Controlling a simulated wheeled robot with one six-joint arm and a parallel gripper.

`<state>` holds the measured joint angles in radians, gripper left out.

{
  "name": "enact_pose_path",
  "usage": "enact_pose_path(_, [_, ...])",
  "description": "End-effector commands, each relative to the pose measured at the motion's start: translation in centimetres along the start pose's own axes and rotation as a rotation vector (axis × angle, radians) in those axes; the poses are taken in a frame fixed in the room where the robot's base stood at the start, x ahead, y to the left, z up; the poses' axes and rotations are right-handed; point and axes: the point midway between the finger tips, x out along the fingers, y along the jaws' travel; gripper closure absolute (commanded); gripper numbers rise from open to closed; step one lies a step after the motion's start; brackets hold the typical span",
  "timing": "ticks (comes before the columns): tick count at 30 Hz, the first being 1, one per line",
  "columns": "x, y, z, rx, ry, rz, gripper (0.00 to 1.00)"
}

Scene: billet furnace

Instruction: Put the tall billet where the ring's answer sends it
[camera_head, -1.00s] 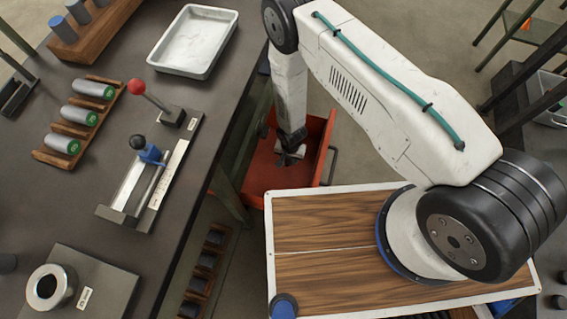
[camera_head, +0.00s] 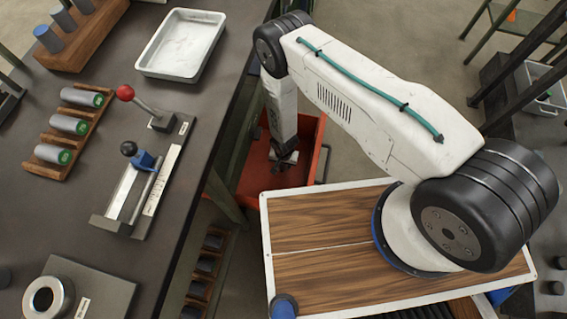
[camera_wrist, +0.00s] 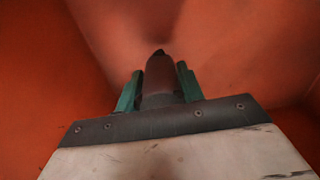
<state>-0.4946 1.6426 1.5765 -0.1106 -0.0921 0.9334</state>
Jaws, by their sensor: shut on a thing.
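My gripper (camera_head: 284,160) reaches straight down inside the red bin (camera_head: 252,176), beside the bench. In the wrist view my gripper (camera_wrist: 159,84) has its two green fingers shut on a dark cylindrical billet (camera_wrist: 158,72), with the bin's orange-red walls around it. The billet's far end is in shadow, so I cannot tell whether it touches the bin floor. The steel ring (camera_head: 48,297) stands on a grey plate (camera_head: 105,291) at the bench's near left.
The bench also holds a white tray (camera_head: 152,62), a rack (camera_head: 47,168) of grey cylinders with green ends, a slide fixture (camera_head: 112,224) with a red-knobbed lever, and a wooden block (camera_head: 78,62) with pegs. A low rack (camera_head: 208,268) of dark cylinders lies beside the bench.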

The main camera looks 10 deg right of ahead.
Motion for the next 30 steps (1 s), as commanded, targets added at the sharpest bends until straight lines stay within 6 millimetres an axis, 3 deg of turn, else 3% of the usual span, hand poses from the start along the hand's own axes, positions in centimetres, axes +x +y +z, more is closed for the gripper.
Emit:
enact_pose_path(11, [0.7,0.0,0.0,0.0,0.0,0.0,1.0])
enact_pose_path(12, [0.8,0.0,0.0,0.0,-0.001,0.001,0.51])
enact_pose_path(13, [0.8,0.0,0.0,0.0,-0.001,0.001,0.43])
enact_pose_path(14, [0.8,0.0,0.0,0.0,0.0,0.001,0.41])
enact_pose_path(23, [0.6,0.0,0.0,0.0,0.0,0.0,0.41])
enact_pose_path(30, [-2.6,-0.1,-0.1,0.0,0.001,-0.002,0.41])
